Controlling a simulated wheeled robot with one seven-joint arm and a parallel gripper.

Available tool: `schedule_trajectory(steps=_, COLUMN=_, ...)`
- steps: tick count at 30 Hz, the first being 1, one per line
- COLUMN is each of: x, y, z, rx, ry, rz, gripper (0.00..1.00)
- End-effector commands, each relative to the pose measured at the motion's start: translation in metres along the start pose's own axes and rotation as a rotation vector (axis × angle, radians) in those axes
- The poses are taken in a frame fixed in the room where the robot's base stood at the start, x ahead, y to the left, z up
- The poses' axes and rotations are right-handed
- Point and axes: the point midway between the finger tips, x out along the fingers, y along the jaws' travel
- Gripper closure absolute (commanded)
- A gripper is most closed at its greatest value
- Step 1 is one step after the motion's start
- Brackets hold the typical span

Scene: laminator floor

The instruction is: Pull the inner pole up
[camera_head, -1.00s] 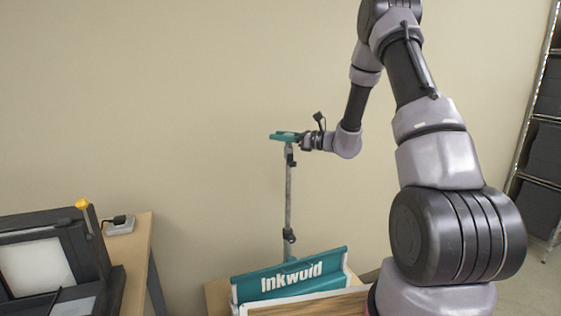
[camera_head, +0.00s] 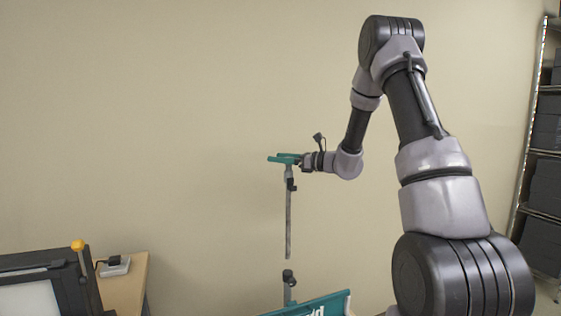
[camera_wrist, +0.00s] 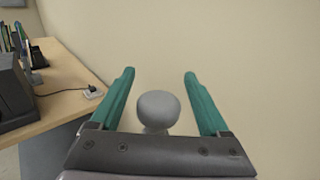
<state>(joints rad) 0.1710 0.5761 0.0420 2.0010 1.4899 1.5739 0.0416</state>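The inner pole (camera_head: 289,215) is a thin upright grey rod in the head view. Its lower end hangs in the air, with a gap above the outer pole's dark collar (camera_head: 289,277). My gripper (camera_head: 284,158) is at the rod's top, with its teal fingers level. In the wrist view a rounded grey knob (camera_wrist: 158,106) lies between the two teal fingers of my gripper (camera_wrist: 160,76). The rod hangs from my gripper with no other support showing.
A teal lettered panel (camera_head: 318,306) is at the bottom of the head view, partly cut off. A wooden table (camera_head: 124,288) with a dark machine (camera_head: 45,262) stands at the left. Shelves (camera_head: 541,190) stand at the far right. The wall behind is bare.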

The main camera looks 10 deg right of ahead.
Motion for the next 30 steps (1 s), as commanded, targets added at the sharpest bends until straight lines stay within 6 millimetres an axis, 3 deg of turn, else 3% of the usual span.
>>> schedule_trajectory(steps=10, x=-0.009, y=0.0, z=-0.002, rx=0.002, ry=0.004, rz=0.0, gripper=0.21)
schedule_trajectory(steps=21, x=-0.079, y=-0.001, z=-0.002, rx=0.002, ry=0.003, rz=-0.003, gripper=0.21)
schedule_trajectory(steps=30, x=-0.108, y=0.0, z=-0.001, rx=0.001, ry=0.002, rz=0.0, gripper=0.21)
